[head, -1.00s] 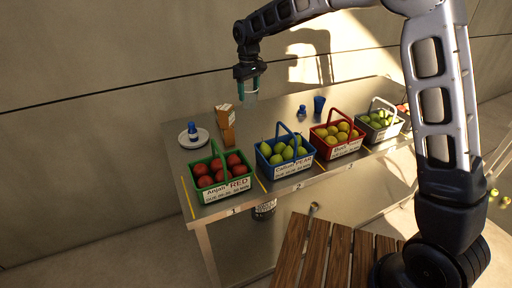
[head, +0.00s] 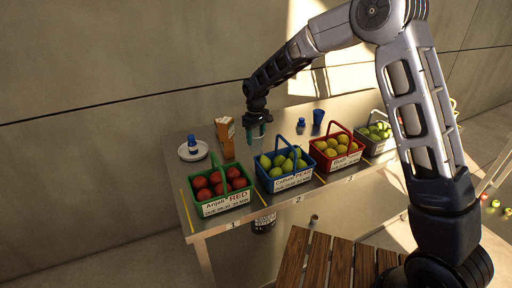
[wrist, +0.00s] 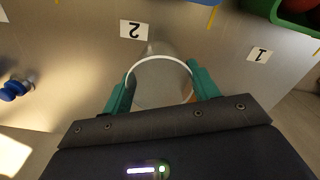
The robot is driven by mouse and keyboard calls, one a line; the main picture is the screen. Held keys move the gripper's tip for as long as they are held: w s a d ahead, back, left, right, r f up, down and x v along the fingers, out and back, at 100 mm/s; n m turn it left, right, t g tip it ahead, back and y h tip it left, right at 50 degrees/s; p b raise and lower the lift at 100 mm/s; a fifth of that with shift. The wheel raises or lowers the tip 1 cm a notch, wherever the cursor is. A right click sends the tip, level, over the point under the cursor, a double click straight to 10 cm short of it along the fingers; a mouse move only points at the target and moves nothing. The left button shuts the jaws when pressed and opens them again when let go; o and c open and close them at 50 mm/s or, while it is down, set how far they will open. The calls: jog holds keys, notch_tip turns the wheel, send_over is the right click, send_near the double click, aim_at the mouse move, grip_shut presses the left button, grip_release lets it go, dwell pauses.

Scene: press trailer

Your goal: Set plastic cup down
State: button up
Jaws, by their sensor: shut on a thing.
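The clear plastic cup (wrist: 160,85) is between the teal fingers of my gripper (wrist: 160,92) in the wrist view. In the head view, my gripper (head: 258,130) points down over the metal table, behind the blue basket and right of the carton. It is shut on the cup, which shows only faintly there. The cup is over bare tabletop (wrist: 90,55) near the card marked 2 (wrist: 131,29). I cannot tell whether its base touches the table.
A carton (head: 226,138) and a white plate (head: 193,151) with a blue-topped item stand left. Green (head: 220,205), blue (head: 286,180) and red (head: 338,158) fruit baskets line the front. A blue bottle (head: 301,122) and blue cup (head: 318,116) stand back right.

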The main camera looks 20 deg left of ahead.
aim_at(256, 146)
jog(key=shift+f, duration=2.75)
jog(key=shift+f, duration=0.1)
jog(key=o, duration=0.9)
jog(key=shift+o, duration=0.2)
notch_tip(256, 146, up, 12)
jog(key=shift+d+r, duration=0.1)
jog(key=shift+r, duration=0.1)
